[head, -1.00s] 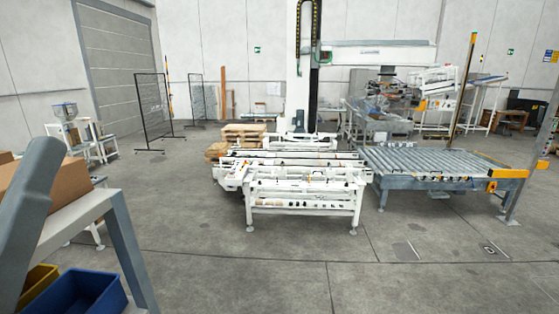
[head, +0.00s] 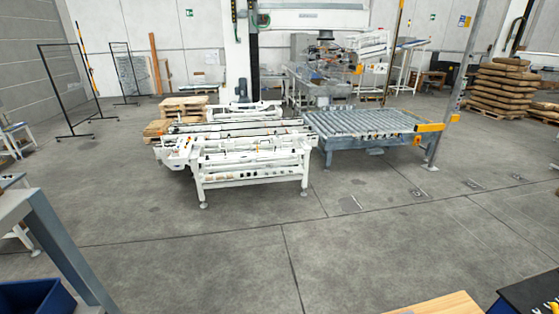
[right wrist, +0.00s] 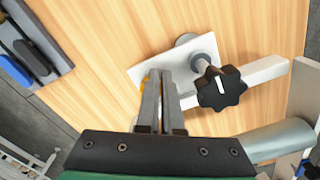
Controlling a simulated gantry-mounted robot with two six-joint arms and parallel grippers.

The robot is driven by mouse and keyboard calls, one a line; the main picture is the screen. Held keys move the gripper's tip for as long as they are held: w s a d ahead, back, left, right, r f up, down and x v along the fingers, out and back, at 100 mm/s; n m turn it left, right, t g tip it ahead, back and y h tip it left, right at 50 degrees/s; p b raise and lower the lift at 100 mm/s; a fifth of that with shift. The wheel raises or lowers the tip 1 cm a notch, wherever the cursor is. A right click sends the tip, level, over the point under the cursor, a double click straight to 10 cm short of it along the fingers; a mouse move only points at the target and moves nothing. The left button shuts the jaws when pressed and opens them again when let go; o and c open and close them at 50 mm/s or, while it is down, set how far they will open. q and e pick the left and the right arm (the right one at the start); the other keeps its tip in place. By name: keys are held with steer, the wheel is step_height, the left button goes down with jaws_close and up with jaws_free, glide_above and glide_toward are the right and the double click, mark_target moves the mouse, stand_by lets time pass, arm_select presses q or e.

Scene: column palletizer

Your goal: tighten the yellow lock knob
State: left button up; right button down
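My left gripper is not in view.
The fixture lies on a wooden tabletop (right wrist: 100,55), whose corner (head: 440,305) enters the head view at bottom right. A grey holder with black and blue items (right wrist: 30,50) is at upper left. A white conveyor frame (head: 250,165) and roller conveyor (head: 365,124) stand beyond open floor.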

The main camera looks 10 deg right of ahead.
steer(key=shift+s, duration=0.1)
steer(key=shift+s, duration=0.2)
steer(key=shift+d, duration=0.1)
